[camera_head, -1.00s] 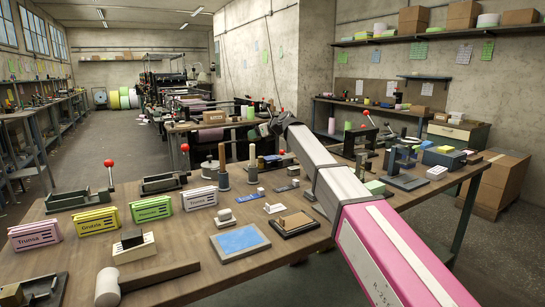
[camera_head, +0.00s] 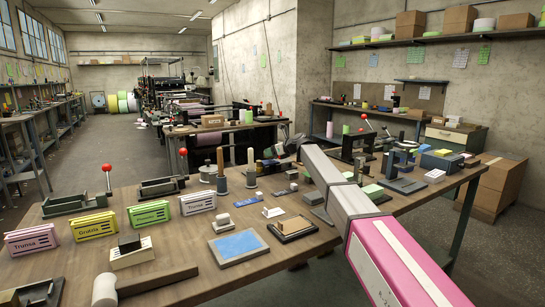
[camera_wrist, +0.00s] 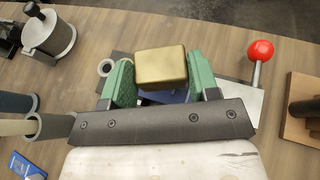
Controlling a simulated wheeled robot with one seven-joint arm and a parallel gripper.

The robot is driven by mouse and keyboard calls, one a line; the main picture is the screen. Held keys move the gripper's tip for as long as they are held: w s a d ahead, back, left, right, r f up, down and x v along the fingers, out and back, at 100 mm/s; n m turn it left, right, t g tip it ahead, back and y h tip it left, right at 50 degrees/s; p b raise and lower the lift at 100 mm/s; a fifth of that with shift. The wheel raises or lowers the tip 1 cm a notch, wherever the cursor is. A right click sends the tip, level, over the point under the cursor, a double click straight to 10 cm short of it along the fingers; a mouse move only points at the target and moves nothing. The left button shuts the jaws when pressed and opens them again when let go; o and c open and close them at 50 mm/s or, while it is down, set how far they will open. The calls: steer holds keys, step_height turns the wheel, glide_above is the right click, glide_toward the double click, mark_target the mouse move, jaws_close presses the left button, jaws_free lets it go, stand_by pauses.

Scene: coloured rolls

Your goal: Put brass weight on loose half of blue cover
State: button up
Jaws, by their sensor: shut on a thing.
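The brass weight (camera_wrist: 162,66) is a gold block with rounded edges in the wrist view. It sits between the green fingers of my gripper (camera_wrist: 162,84), which is shut on it. A blue piece (camera_wrist: 172,97) shows partly beneath the weight, over a grey plate. It may be the blue cover; the weight and fingers hide much of it, and I cannot tell its halves apart or whether the weight touches it. In the head view my gripper (camera_head: 288,148) is small over the far part of the bench, and the weight cannot be made out there.
Upright cylinders (camera_wrist: 46,126) stand at left. On the bench (camera_head: 190,290) lie a blue pad (camera_head: 240,243) and coloured labelled blocks (camera_head: 93,226).

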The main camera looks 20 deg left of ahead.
steer(key=shift+f, duration=0.9)
steer(key=o, duration=1.3)
steer(key=shift+f, duration=0.1)
steer(key=shift+c, duration=0.2)
steer(key=v, duration=1.2)
